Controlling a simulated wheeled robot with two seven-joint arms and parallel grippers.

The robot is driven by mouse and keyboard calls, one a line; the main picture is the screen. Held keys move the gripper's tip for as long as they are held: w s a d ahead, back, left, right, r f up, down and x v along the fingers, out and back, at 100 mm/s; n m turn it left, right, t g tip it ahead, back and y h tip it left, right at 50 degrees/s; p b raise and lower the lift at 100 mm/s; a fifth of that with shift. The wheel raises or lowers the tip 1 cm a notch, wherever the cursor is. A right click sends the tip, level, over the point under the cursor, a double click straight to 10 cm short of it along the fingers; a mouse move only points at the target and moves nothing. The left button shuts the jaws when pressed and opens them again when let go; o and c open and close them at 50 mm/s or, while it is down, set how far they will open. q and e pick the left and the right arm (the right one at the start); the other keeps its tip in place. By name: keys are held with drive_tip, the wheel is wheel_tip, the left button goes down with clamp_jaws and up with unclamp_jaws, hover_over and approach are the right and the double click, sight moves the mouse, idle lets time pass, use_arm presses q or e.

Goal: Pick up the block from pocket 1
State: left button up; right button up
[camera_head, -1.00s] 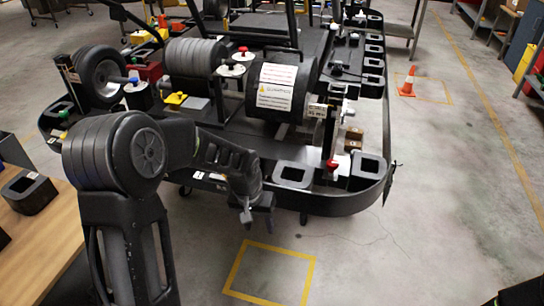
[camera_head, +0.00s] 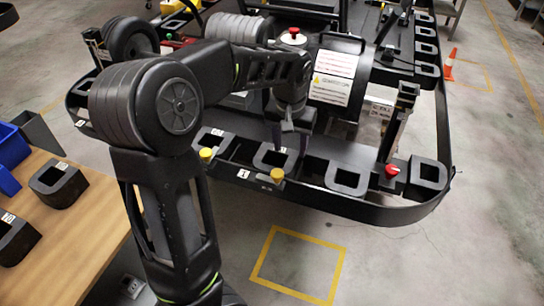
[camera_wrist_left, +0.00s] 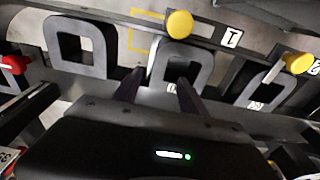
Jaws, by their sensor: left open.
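A dark square-ring block (camera_head: 260,157) sits in the front rail of the cart, behind a yellow knob and near a label reading 1. It also shows in the middle of the left wrist view (camera_wrist_left: 206,68). My left gripper (camera_head: 291,140) is open and empty, pointing down close over this block. In the left wrist view its two dark fingers (camera_wrist_left: 160,76) appear on either side of the block's left wall; their exact depth is hard to tell. My right gripper is not in view.
Similar blocks sit to the left (camera_head: 208,139) and right (camera_head: 347,190) in the rail. Yellow knobs (camera_head: 277,175) and a red knob (camera_head: 391,171) stand nearby. A black drum (camera_head: 345,60) is behind. A wooden table (camera_head: 85,220) with more blocks is at left.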

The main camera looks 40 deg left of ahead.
sight(290, 163)
use_arm(q)
drive_tip(key=shift+s+d+r, duration=0.1)
drive_tip(key=shift+s+d, duration=0.05)
drive_tip(key=shift+d, duration=0.15)
drive_tip(key=shift+w+a+f, duration=0.1)
drive_tip(key=shift+f, duration=0.6)
drive_tip(key=shift+w+a+f, duration=0.1)
drive_tip(key=shift+f, duration=0.55)
drive_tip(key=shift+w+a+f+p, duration=0.15)
drive_tip(key=shift+f+p, duration=0.1)
drive_tip(key=shift+f, duration=1.05)
drive_tip(key=shift+w+f+p, duration=0.1)
drive_tip(key=shift+f+p, duration=0.1)
drive_tip(key=shift+f, duration=1.1)
clamp_jaws()
drive_tip(key=shift+r, duration=0.1)
